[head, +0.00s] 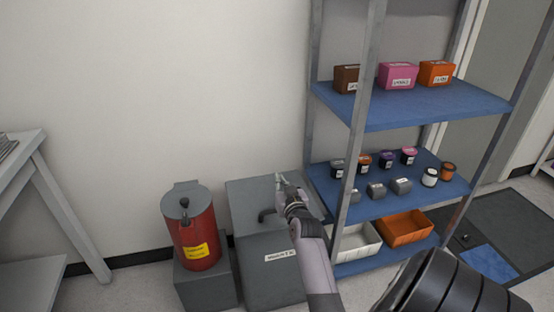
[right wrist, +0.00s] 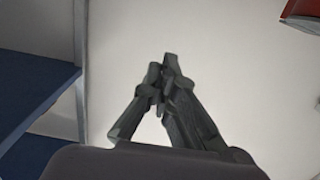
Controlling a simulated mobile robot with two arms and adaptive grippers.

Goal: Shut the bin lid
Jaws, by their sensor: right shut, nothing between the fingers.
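A red bin (head: 197,240) with a yellow label stands upright on a grey block, left of the centre in the head view. Its top is grey, with a small knob and a flat grey piece (head: 187,187) rising at the back; I cannot tell exactly how far the lid is open. A red edge (right wrist: 303,14), probably the bin's, shows at the top right of the right wrist view. My right gripper (head: 281,181) is shut and empty over the grey cabinet, to the right of the bin and apart from it. Its fingertips (right wrist: 165,66) meet in the wrist view. My left gripper is not in view.
A light grey table (head: 35,146) is at the left. Bare floor lies between table and bin.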

